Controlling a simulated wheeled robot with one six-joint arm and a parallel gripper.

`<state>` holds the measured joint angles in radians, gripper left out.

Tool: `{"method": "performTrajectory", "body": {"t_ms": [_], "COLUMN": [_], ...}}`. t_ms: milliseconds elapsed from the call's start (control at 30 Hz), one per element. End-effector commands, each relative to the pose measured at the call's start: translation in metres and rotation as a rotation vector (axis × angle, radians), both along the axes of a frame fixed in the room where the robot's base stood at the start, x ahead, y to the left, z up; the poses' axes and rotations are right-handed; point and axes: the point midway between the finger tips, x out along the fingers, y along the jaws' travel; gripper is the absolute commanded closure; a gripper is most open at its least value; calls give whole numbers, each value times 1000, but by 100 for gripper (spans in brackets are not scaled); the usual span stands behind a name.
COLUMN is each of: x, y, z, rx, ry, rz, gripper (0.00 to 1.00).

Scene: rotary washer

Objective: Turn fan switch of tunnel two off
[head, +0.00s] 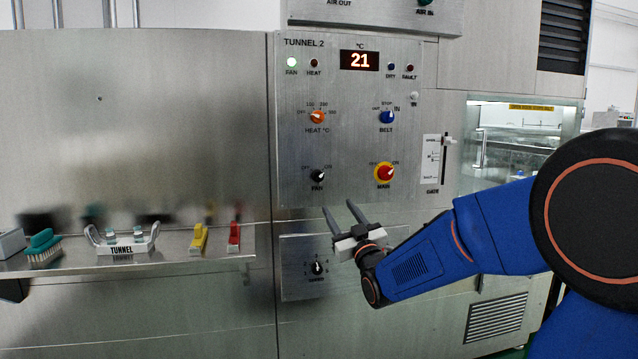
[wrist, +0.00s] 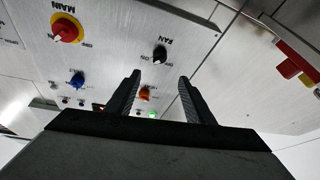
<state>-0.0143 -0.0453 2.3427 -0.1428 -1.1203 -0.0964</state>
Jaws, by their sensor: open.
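The tunnel two panel (head: 345,140) is a metal plate with a lit display reading 21 and a lit green FAN lamp (head: 292,62). The black fan switch (head: 318,176) is a knob at the panel's lower left, with its pointer toward the ON side. In the wrist view the fan switch (wrist: 160,54) shows upside down, ahead of and between the finger directions. My gripper (head: 341,212) is open and empty, below and a little right of the fan switch, apart from it. Both fingers (wrist: 158,85) show in the wrist view with nothing between them.
The red and yellow MAIN switch (head: 384,173) is right of the fan switch. The orange heat knob (head: 317,117) and blue belt knob (head: 387,117) are above. A lower plate with a black knob (head: 317,268) sits below. A shelf (head: 180,248) with a brush and clips is at left.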

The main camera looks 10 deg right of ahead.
Motion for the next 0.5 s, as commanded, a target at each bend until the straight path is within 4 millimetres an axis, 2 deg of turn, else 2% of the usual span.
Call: {"method": "performTrajectory", "body": {"t_ms": [500], "x": [83], "y": [13], "z": [33], "rx": [0], "ry": [1], "rz": [1], "gripper": [52]}}
